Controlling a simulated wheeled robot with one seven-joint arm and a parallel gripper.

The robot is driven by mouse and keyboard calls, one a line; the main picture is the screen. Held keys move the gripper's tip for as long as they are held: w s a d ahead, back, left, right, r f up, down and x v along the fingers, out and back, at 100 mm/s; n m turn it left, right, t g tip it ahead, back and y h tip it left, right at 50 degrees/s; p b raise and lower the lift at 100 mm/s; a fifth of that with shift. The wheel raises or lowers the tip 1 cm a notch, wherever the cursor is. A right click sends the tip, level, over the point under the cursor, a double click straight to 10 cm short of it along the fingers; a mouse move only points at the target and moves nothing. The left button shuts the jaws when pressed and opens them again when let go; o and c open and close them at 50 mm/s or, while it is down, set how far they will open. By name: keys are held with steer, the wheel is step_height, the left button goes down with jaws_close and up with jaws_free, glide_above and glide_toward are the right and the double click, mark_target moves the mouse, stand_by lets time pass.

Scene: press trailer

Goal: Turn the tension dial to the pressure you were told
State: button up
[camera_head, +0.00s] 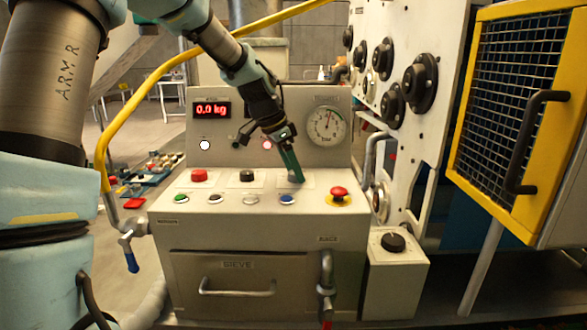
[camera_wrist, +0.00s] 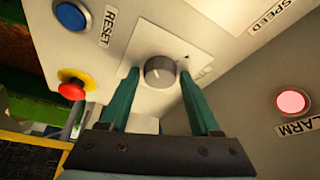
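A round grey dial (camera_wrist: 160,72) sits on a pale square plate (camera_wrist: 185,45) in the wrist view. A small light mark shows near its right edge. No name for this dial is readable. My gripper (camera_wrist: 158,78) is open, with one green finger on each side of the dial. Small gaps seem to show between fingers and dial; contact is unclear. In the head view my gripper (camera_head: 292,178) points down at the console's sloped top, right of centre, and largely hides the dial.
A red emergency button (camera_head: 339,192) stands just right of my gripper. A blue button (camera_head: 288,198) labelled RESET sits in front. A black knob (camera_head: 247,176) and red knob (camera_head: 199,176) are leftward. A lit red ALARM lamp (camera_wrist: 291,101) is on the upright panel.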

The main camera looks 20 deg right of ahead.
steer(key=shift+o, duration=1.1)
steer(key=shift+r, duration=0.15)
steer(key=b+v, duration=0.2)
steer(key=v, duration=0.8)
steer(key=shift+a+r+b, duration=0.2)
steer(key=shift+r+b, duration=0.05)
steer(key=shift+b, duration=0.05)
